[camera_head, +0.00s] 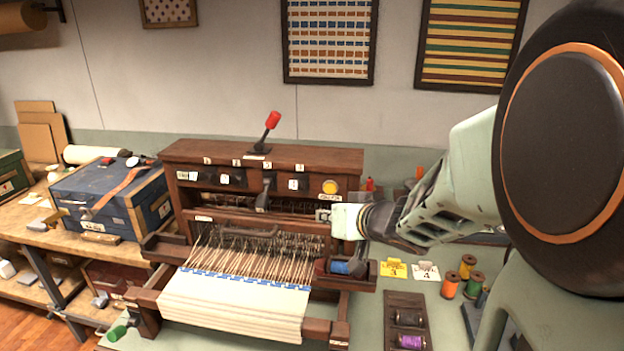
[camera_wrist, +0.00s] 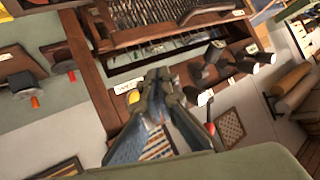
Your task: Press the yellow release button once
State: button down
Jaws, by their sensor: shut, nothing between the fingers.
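The yellow release button (camera_head: 330,187) is a round button at the right end of the front panel of the wooden loom (camera_head: 262,155). A small label sits under it. My gripper (camera_head: 323,214) is at the loom's right side, just below the button in the head view; its fingers are small and partly hidden there. In the wrist view the dark fingers (camera_wrist: 157,77) are shut and empty. The yellow button (camera_wrist: 133,97) appears just left of them in that view. I cannot tell the exact gap; no contact is visible.
A red-tipped lever (camera_head: 271,122) rises from the loom's top. Dark knobs (camera_head: 232,177) line the panel left of the button. A blue spool (camera_head: 340,267) sits in a wooden holder below my gripper. Thread spools (camera_head: 467,265) and numbered cards (camera_head: 393,268) stand at right.

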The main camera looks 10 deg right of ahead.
aim_at(330, 189)
dwell(0.4)
jog(key=shift+w+d+p, duration=0.15)
jog(key=shift+w+d, duration=0.3)
jog(key=shift+w, duration=0.95)
jog(key=shift+w+d+p, duration=0.1)
jog(key=shift+w+d, duration=0.35)
jog(key=shift+w, duration=0.95)
jog(key=shift+w+d+p, duration=0.15)
jog(key=shift+w+d, duration=0.3)
jog(key=shift+w, duration=0.95)
jog(key=shift+w+d, duration=0.1)
jog(key=shift+w+p, duration=0.3)
jog(key=shift+p, duration=0.15)
jog(key=shift+w+d+p, duration=0.2)
jog(key=shift+w+p, duration=0.25)
jog(key=shift+s, duration=0.1)
jog(key=shift+s+a, duration=0.25)
jog(key=shift+s, duration=0.5)
